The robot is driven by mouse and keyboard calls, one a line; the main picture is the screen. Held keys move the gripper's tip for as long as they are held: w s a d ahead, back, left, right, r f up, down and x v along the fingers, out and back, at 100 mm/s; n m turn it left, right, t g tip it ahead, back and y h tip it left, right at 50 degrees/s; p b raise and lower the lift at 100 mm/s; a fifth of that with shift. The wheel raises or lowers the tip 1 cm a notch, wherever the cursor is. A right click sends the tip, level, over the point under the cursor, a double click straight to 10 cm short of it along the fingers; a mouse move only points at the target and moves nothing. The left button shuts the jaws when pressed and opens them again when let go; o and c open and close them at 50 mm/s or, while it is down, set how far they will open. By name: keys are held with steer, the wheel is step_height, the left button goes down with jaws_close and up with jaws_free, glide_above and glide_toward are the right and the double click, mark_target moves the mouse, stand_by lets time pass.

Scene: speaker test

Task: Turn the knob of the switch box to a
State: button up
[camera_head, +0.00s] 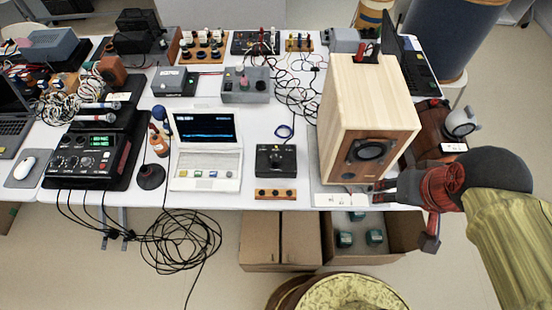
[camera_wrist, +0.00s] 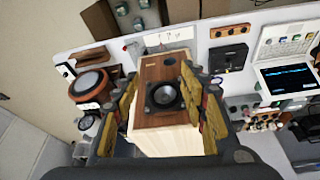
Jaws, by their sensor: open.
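The switch box is a small black box (camera_head: 276,160) with a dark round knob on top, near the front of the white table. In the wrist view the black box (camera_wrist: 229,57) is right of the upper fingers. The setting its knob points to is too small to read. My gripper (camera_head: 382,190) is open at the lower right of the wooden speaker, to the right of the switch box and apart from it. In the wrist view the speaker (camera_wrist: 160,110) shows between the spread fingers of my gripper (camera_wrist: 165,100); I cannot tell whether they touch it.
The tall wooden speaker (camera_head: 370,110) stands between my gripper and the switch box. A white laptop-like device (camera_head: 207,165) is left of the box, and a wooden strip with knobs (camera_head: 275,194) lies in front. A grey box (camera_head: 245,88) and loose cables are behind.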

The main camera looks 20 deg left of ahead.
steer(key=w+a+f+n+g+b, duration=0.35)
steer(key=w+a+f, duration=0.55)
steer(key=a+f, duration=0.4)
steer(key=g+h+b, duration=0.1)
steer(key=b, duration=0.1)
glide_above(276, 159)
steer(key=s+d, duration=0.3)
steer(key=s, duration=0.1)
steer(key=f, duration=1.4)
steer(key=shift+w+a+f, duration=0.1)
steer(key=shift+w+a, duration=0.05)
steer(key=shift+a, duration=0.1)
steer(key=shift+m, duration=0.45)
steer(key=w, duration=0.1)
steer(key=w+a+r, duration=0.1)
steer(key=w+a, duration=0.1)
steer(key=shift+w+a+r, duration=0.15)
steer(key=shift+w+r, duration=0.05)
steer(key=shift+r, duration=0.1)
steer(key=shift+w+a+r+t, duration=0.15)
steer(key=shift+r+t, duration=0.1)
steer(key=shift+m, duration=0.3)
steer(key=shift+f+b, duration=1.05)
steer(key=shift+f, duration=2.9)
steer(key=shift+c, duration=1.2)
jaws_close()
